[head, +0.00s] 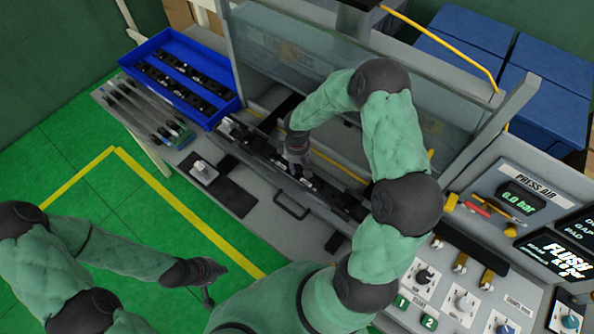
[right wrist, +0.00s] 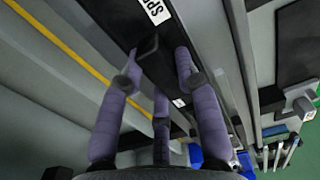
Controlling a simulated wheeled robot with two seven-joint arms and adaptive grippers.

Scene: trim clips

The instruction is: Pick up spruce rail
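A long black rail (head: 264,148) lies along the grey fixture in the head view, running from upper left to lower right. In the right wrist view the dark rail (right wrist: 130,14) carries a white label (right wrist: 155,9) starting with "SP"; the rest is cut off. My right gripper (head: 298,172) is over the rail's middle. Its purple fingers (right wrist: 158,60) are spread apart at the rail's two sides in the right wrist view; I see no clear grip. My left gripper (head: 208,292) hangs over the green floor, away from the rail, its finger opening too small to tell.
A blue tray (head: 150,50) at the upper left holds black rails with pale labels. Grey slim tools (head: 135,108) lie beside it. A clear guard (head: 290,50) stands behind the fixture. A control panel (head: 460,300) with knobs is at the right.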

